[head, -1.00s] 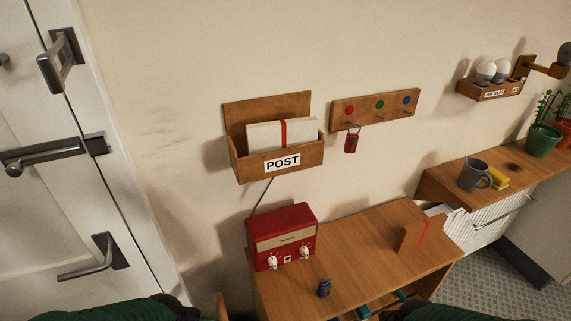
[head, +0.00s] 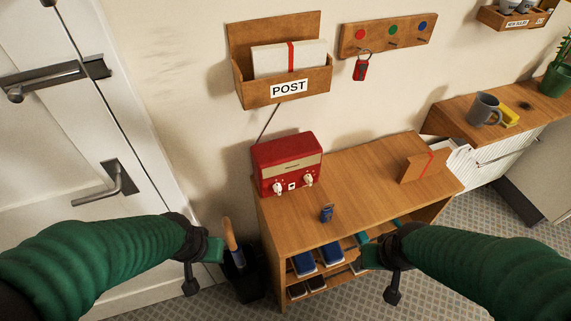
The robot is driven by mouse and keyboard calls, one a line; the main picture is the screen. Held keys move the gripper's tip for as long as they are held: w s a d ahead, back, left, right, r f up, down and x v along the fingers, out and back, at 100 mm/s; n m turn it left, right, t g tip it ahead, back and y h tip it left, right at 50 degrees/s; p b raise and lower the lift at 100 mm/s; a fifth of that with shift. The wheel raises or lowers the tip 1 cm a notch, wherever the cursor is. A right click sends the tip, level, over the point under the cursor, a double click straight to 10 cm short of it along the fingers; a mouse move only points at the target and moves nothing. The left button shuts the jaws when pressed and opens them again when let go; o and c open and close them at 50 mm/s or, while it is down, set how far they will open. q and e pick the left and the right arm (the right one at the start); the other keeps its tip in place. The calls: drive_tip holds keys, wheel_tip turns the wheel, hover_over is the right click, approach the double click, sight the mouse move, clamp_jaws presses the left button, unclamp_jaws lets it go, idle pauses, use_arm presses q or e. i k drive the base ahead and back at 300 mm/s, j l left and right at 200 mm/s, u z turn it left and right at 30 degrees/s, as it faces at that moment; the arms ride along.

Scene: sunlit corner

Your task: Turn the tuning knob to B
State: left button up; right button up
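A red radio (head: 287,163) stands at the left end of the wooden cabinet top. Its front has a pale dial panel and two white knobs, a left knob (head: 278,188) and a right knob (head: 308,181). Markings around them are too small to read, so I cannot tell which knob is for tuning or where it points. My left gripper (head: 203,268) is in front of the door, below and left of the radio. My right gripper (head: 380,277) is in front of the cabinet, below and right of the radio. Both are apart from the radio; finger opening is unclear.
On the wooden cabinet (head: 350,180) are a small blue object (head: 327,212) and a brown box (head: 424,166). A post holder (head: 280,92) hangs above the radio; a key rack (head: 388,36) hangs to its right. A dark bin (head: 243,278) stands left of the cabinet.

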sight(308, 180)
drive_tip(key=i+j+z, duration=0.1)
drive_tip(key=j+z, duration=0.15)
drive_tip(key=j, duration=0.45)
drive_tip(key=i+j+z, duration=0.1)
drive_tip(key=j+z, duration=0.15)
drive_tip(key=j, duration=0.45)
